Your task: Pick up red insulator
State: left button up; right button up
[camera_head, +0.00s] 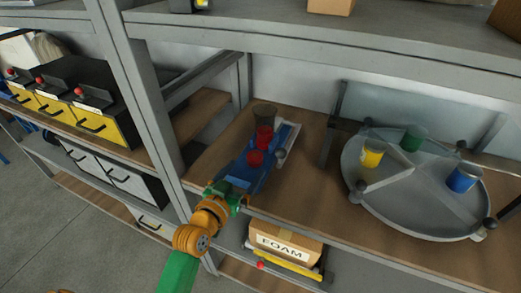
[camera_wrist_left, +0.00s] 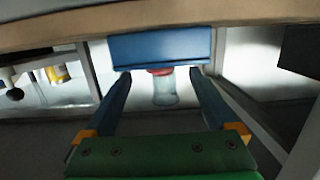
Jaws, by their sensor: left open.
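Two red pieces show in the head view at the blue rack on the shelf. The nearer red insulator (camera_head: 255,158) sits in the blue rack (camera_head: 262,180). A second red piece (camera_head: 264,137) is just behind it, in front of a brown cup (camera_head: 265,113). My left gripper (camera_head: 235,187) is open at the near end of the rack, short of the red pieces. In the left wrist view, my open fingers (camera_wrist_left: 160,76) flank a red-rimmed, pale translucent piece (camera_wrist_left: 164,92), partly hidden by a blue block (camera_wrist_left: 160,49).
A grey round turntable (camera_head: 425,205) to the right carries yellow (camera_head: 372,154), green (camera_head: 413,138) and blue (camera_head: 464,178) cans. A grey shelf post (camera_head: 147,100) stands left of the rack. A FOAM box (camera_head: 283,245) sits on the shelf below. Bare wood lies right of the rack.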

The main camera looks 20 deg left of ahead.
aim_at(251, 162)
pick_arm(q)
jog(key=w, duration=0.4)
jog(key=w+f, duration=0.1)
jog(key=w, duration=0.2)
jog(key=shift+d, duration=0.15)
jog(key=shift+s+r, duration=0.1)
jog(key=shift+s, duration=0.05)
jog(key=c, duration=0.7)
grip_shut()
